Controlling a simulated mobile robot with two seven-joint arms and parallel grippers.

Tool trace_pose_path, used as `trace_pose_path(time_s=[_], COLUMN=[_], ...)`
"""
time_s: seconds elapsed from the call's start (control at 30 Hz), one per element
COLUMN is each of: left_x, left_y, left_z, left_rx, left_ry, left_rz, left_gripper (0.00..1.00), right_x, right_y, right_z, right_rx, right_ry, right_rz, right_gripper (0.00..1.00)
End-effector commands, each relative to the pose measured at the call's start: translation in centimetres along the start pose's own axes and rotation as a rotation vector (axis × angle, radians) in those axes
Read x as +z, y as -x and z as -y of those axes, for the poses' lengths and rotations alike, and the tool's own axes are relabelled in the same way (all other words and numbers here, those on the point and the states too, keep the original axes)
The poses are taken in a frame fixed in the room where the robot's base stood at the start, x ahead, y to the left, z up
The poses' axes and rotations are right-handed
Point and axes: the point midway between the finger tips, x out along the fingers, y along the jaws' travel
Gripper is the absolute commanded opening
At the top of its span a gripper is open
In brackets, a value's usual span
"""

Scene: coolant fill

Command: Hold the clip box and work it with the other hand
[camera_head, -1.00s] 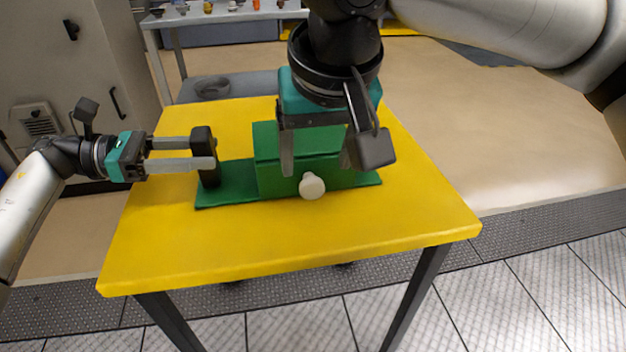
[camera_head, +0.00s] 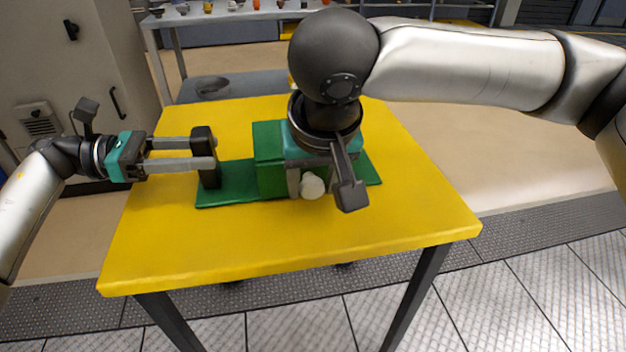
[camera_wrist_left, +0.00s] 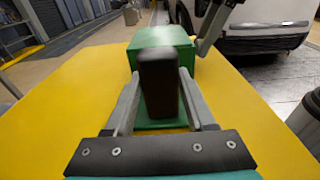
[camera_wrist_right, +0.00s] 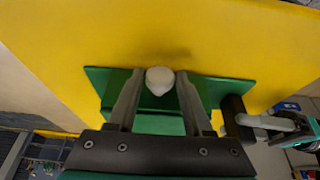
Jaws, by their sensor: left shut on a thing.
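The clip box (camera_head: 268,155) is a green block on a flat green base plate (camera_head: 235,195), lying on the yellow table. A black upright handle (camera_head: 207,168) stands at the plate's left end. My left gripper (camera_head: 204,152) is shut on this handle, one finger on each side, as the left wrist view (camera_wrist_left: 160,85) also shows. A white round knob (camera_head: 312,187) sits on the box's near face. My right gripper (camera_wrist_right: 159,82) is over the box, pointing down, with its open fingers on either side of the knob (camera_wrist_right: 159,78). It hides much of the box in the head view.
The yellow table (camera_head: 250,245) is bare around the box, with free room at its front and right. A bench (camera_head: 240,15) with small items stands behind, and a grey cabinet (camera_head: 60,70) is at the left.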

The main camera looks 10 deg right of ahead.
Motion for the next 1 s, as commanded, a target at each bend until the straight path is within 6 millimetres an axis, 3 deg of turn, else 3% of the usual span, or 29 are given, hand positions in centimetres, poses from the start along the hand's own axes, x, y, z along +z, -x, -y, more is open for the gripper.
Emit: trace_pose_path(time_s=[0.03, 0.43, 1.0], left_x=[0.07, 0.07, 0.07], left_y=[0.01, 0.02, 0.02], left_z=[-0.02, -0.02, -0.02], left_rx=[0.001, 0.001, 0.001], left_ry=[-0.001, -0.001, -0.001], left_rz=[0.001, 0.001, 0.001], left_gripper=[0.1, 0.1, 0.1], right_x=[0.0, -0.01, -0.02], right_y=[0.02, 0.03, 0.04], right_z=[0.0, 0.01, 0.02], right_rx=[0.0, 0.0, 0.0], right_ry=[0.0, 0.0, 0.0], right_rz=[0.0, 0.0, -0.001], right_gripper=[0.44, 0.0, 0.0])
